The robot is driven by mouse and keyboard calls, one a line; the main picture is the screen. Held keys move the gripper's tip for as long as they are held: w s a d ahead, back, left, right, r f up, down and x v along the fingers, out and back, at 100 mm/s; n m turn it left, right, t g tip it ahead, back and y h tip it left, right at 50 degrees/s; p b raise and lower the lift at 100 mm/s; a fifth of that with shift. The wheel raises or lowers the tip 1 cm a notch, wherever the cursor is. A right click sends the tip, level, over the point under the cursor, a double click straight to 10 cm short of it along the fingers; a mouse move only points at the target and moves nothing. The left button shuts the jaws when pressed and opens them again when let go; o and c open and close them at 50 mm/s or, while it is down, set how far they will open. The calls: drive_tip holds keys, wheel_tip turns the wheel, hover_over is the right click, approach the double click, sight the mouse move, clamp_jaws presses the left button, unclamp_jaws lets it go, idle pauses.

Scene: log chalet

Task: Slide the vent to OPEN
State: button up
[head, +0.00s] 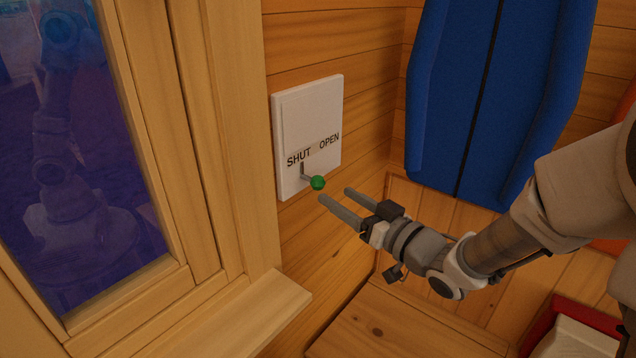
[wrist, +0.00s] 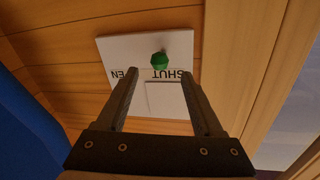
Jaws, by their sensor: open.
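The vent is a white plate (head: 309,115) on the log wall, lettered SHUT on the left and OPEN on the right. Its lever ends in a green knob (head: 317,183) and stands under the word SHUT. My gripper (head: 334,194) is open and empty, its two fingers pointing at the plate just right of and below the knob. In the wrist view the lettering is upside down, and the green knob (wrist: 159,59) shows beyond the open fingertips (wrist: 147,72), roughly between them. I see no contact between fingers and knob.
A window with a wooden frame (head: 188,130) and sill (head: 235,318) stands left of the plate. A blue padded item (head: 490,90) hangs on the wall to the right. A wooden bench top (head: 395,325) lies below my gripper. The wall right of the plate is bare.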

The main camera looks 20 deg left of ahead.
sight(323, 186)
drive_tip(key=x, duration=0.7)
drive_tip(key=shift+w+a, duration=0.2)
drive_tip(key=shift+a, duration=0.1)
clamp_jaws()
idle(1.0)
